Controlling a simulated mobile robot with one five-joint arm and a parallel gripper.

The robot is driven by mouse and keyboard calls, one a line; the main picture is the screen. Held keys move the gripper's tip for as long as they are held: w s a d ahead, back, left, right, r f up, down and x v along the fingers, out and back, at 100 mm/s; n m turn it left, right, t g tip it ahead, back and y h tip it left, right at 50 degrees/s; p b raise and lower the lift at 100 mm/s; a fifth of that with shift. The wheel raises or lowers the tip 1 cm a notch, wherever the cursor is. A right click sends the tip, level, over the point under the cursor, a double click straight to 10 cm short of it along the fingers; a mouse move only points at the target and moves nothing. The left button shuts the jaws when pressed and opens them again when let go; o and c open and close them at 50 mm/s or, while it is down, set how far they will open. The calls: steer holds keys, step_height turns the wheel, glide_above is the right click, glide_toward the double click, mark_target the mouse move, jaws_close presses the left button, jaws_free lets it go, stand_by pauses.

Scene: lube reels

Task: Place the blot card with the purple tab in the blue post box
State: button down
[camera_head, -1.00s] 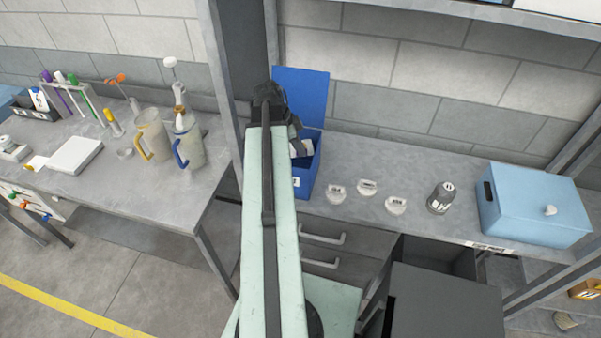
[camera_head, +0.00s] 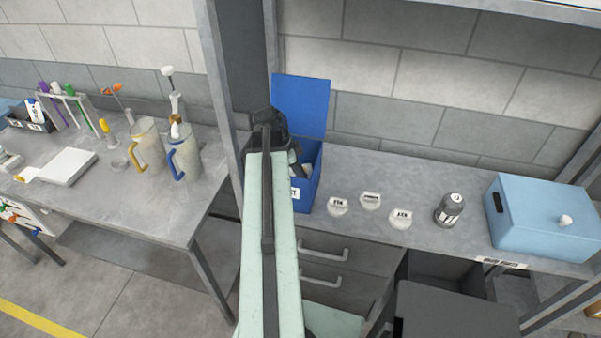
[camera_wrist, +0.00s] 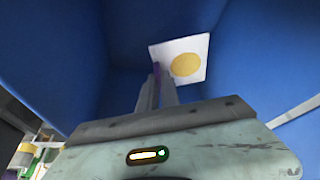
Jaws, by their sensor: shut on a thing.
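The blue post box (camera_head: 311,178) stands open on the right bench, its lid (camera_head: 301,104) raised at the back. In the wrist view its blue inner walls (camera_wrist: 245,60) surround my gripper (camera_wrist: 157,85). My gripper is shut on the purple tab (camera_wrist: 156,70) of the blot card (camera_wrist: 190,58), a white card with a yellow round spot. The card is inside the box, beyond the fingertips. Whether it touches a wall or the floor I cannot tell. In the head view my arm hides the card and most of the gripper.
The left bench holds two jugs (camera_head: 184,158), a tube rack (camera_head: 78,110) and a white pad (camera_head: 68,166). A metal post (camera_head: 226,80) stands left of the box.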

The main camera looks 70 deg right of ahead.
steer(key=shift+f, duration=0.35)
steer(key=c, duration=1.6)
jaws_free()
steer(key=shift+o, duration=0.2)
steer(key=shift+r+p, duration=0.3)
steer(key=shift+r, duration=0.25)
steer(key=p+v, duration=1.1)
steer(key=v, duration=0.1)
steer(key=shift+s+r, duration=0.1)
